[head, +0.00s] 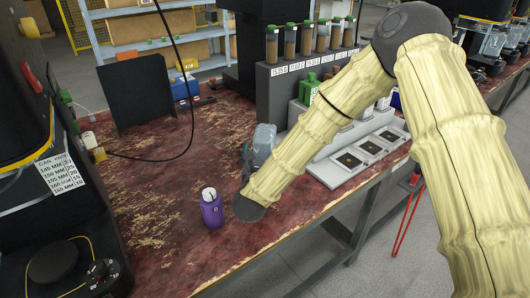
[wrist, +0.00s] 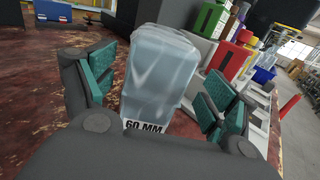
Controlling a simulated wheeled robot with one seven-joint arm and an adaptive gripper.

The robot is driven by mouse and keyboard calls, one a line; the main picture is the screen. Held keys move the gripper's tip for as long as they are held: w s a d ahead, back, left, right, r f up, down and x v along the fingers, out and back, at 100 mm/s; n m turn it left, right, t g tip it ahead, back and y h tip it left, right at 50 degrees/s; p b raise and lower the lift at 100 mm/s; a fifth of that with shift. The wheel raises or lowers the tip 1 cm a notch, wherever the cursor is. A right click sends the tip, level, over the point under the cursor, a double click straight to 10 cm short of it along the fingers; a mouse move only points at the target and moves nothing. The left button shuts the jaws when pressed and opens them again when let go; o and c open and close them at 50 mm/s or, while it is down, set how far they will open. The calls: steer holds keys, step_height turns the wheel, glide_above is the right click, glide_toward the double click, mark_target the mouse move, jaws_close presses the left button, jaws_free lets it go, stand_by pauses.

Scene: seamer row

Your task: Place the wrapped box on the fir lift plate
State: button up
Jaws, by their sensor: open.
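The wrapped box, a pale blue-grey block in cloudy wrap, stands upright in the wrist view (wrist: 158,75). In the head view the box (head: 264,137) shows partly behind my arm. My gripper (wrist: 155,95) is open, with its green-padded fingers on either side of the box. I cannot tell whether a pad touches it. A "60 MM" label (wrist: 143,127) shows at the box's lower edge. In the head view my gripper is mostly hidden by my arm. I cannot identify the fir lift plate for sure; a dark round disc (head: 52,262) sits on the left machine.
A purple bottle (head: 211,208) stands on the worn red bench (head: 150,215), left of my arm. A black panel (head: 138,98) and hanging cable are behind. A pale stand with dark-centred plates (head: 350,161) is at right, before a row of jars (head: 290,42). The bench's left-middle is clear.

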steer(key=shift+w+d, duration=0.15)
steer(key=shift+w, duration=1.7)
steer(key=c, duration=1.3)
steer(key=shift+c, duration=0.6)
steer(key=shift+r, duration=0.1)
